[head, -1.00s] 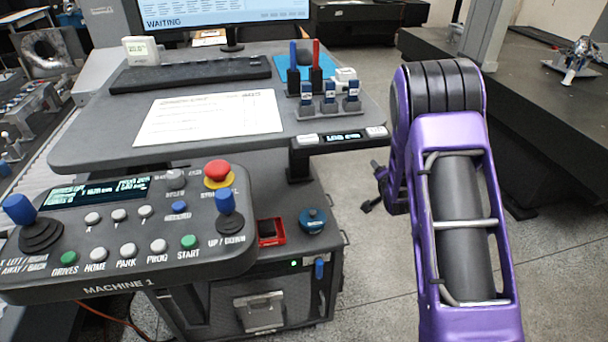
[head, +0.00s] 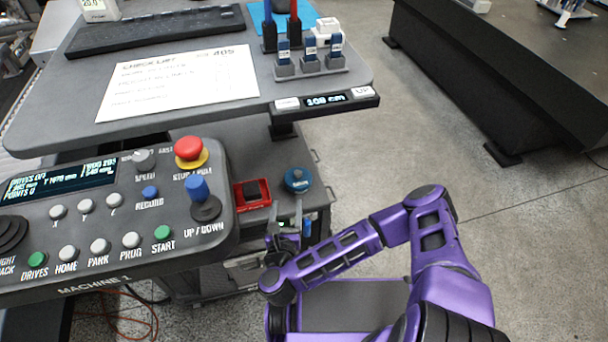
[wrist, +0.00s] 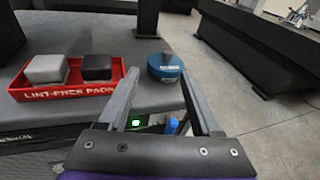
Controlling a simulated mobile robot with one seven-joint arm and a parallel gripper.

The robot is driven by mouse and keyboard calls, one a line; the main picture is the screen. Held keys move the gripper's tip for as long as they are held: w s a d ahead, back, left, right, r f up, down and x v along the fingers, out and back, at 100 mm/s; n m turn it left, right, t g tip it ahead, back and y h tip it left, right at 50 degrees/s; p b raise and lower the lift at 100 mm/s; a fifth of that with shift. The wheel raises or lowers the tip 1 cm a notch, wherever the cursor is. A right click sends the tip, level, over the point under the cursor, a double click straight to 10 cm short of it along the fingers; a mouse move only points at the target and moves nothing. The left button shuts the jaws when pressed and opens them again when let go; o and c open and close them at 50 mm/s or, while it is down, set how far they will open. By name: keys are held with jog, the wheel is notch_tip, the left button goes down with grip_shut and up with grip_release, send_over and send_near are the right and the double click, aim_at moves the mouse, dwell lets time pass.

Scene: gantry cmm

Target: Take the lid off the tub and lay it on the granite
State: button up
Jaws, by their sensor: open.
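A round blue tub (head: 298,182) with a dark knob on its lid stands on the cart's lower shelf. In the wrist view the tub (wrist: 165,68) appears between my two fingertips, a little beyond them, with its lid on. My gripper (head: 285,208) is open and empty, just in front of the tub. In the wrist view the fingers of my gripper (wrist: 162,80) are spread apart and I see no contact with the tub. A large dark block (head: 500,75), which looks like the granite, stands at the right.
Open floor (head: 400,140) lies to the right.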

jog(key=m+h, duration=0.1)
jog(key=m, duration=0.1)
jog(key=b, duration=0.4)
send_near(298, 176)
jog(key=w, duration=0.5)
jog(key=shift+d+f, duration=0.1)
jog(key=shift+d, duration=0.15)
jog(key=shift+g, duration=0.3)
jog(key=shift+x, duration=3.1)
jog(key=shift+f, duration=0.1)
grip_shut()
